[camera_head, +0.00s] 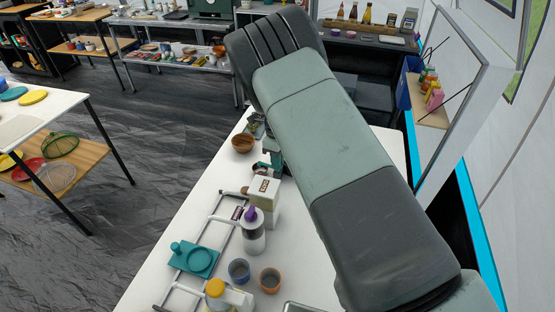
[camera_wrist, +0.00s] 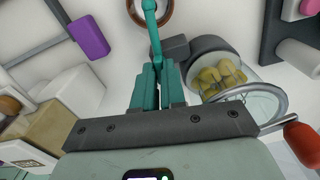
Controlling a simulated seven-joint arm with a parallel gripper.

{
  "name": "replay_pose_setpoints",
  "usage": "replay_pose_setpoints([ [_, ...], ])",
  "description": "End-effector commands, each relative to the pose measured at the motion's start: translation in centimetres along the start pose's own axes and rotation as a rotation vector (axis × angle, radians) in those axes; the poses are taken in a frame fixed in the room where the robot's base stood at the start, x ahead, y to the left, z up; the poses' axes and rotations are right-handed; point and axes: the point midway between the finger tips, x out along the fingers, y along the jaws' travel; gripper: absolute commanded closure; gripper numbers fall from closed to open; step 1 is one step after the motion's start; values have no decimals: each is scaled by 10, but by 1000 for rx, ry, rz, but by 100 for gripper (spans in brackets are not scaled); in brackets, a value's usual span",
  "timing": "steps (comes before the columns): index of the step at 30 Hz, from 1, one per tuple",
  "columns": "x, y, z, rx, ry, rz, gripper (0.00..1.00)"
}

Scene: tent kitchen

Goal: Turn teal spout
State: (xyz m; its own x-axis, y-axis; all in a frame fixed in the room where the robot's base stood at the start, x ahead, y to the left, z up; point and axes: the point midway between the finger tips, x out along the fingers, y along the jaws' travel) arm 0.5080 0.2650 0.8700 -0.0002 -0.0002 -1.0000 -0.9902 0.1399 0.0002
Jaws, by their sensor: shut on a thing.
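The teal spout (camera_wrist: 154,42) shows in the wrist view as a thin teal bar running from the top edge down between my fingers. Its upper end overlaps a brown ring. My gripper (camera_wrist: 157,88) has teal fingers, one on each side of the spout's lower part, and is shut on it. The exact contact is partly hidden by the fingers. In the head view my arm covers most of this spot; only small teal parts show at its left edge, and I cannot tell spout from finger there.
In the wrist view, a container of yellow chunks (camera_wrist: 222,76) and a red handle (camera_wrist: 304,143) lie right; a purple block (camera_wrist: 90,38) lies left. In the head view, a brown bowl (camera_head: 242,144), a box (camera_head: 264,190) and a purple-topped bottle (camera_head: 252,238) stand close on the white table (camera_head: 196,221).

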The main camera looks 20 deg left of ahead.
Motion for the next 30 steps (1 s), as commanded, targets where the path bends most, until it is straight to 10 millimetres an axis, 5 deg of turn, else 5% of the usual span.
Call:
replay_pose_setpoints([
  [9,-1,0,0,0,-1,0,100],
  [10,-1,0,0,0,-1,0,87],
  [15,0,0,0,-1,0,0,64],
  [23,0,0,0,-14,0,-1,64],
  [30,0,-1,-1,-231,-1,0,64],
])
